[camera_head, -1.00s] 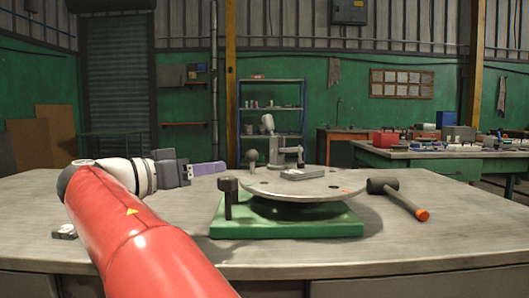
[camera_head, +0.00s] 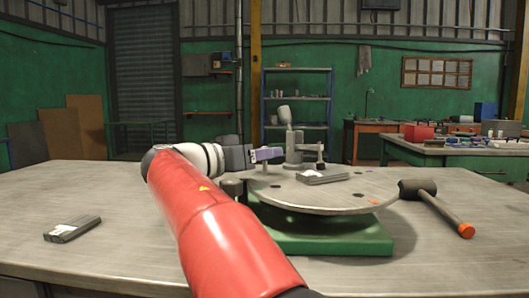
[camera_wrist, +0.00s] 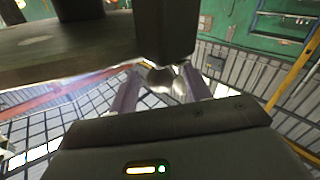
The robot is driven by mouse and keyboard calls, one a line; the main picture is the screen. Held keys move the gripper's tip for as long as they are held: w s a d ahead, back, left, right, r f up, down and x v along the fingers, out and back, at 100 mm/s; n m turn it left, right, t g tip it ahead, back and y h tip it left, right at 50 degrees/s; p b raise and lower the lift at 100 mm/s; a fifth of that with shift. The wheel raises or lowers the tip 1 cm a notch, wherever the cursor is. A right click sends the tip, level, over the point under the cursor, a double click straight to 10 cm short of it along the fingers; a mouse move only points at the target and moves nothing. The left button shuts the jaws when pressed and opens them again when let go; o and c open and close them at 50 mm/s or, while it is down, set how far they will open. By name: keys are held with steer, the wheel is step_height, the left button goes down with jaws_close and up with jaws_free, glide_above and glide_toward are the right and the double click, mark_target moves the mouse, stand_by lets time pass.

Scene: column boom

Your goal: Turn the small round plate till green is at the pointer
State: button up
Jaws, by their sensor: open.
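The round plate (camera_head: 300,195) is a pale grey disc on a green base (camera_head: 330,240) in the head view. An orange mark (camera_head: 375,202) shows near its right front edge; I see no green mark on its top. A dark round-topped post (camera_head: 232,187), possibly the pointer, is partly hidden behind my arm at the left. My gripper (camera_head: 279,154) has purple fingers and is open over the plate's far left side. In the wrist view my gripper (camera_wrist: 160,72) has a shiny rounded knob (camera_wrist: 163,78) between or just beyond its fingertips; contact is unclear.
A grey block (camera_head: 322,177) lies on the plate, and a grey stand (camera_head: 295,145) rises behind. A black mallet (camera_head: 417,189) with an orange handle end lies right of the plate. Another block (camera_head: 72,229) lies at the left. The left tabletop is mostly clear.

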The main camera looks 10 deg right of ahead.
steer(key=shift+w+d, duration=0.15)
steer(key=shift+d, duration=0.25)
jaws_close()
steer(key=shift+w+d+r+m+g+h+p, duration=0.2)
steer(key=shift+w+d+m+g+h+p, duration=0.1)
steer(key=shift+w+m+g+p, duration=0.3)
steer(key=shift+w+d+m+g+p, duration=0.5)
steer(key=shift+g+p, duration=0.4)
steer(key=shift+g, duration=0.1)
steer(key=shift+w+d+f+m+g+h, duration=0.2)
steer(key=shift+m+g+h, duration=0.15)
steer(key=shift+g, duration=0.25)
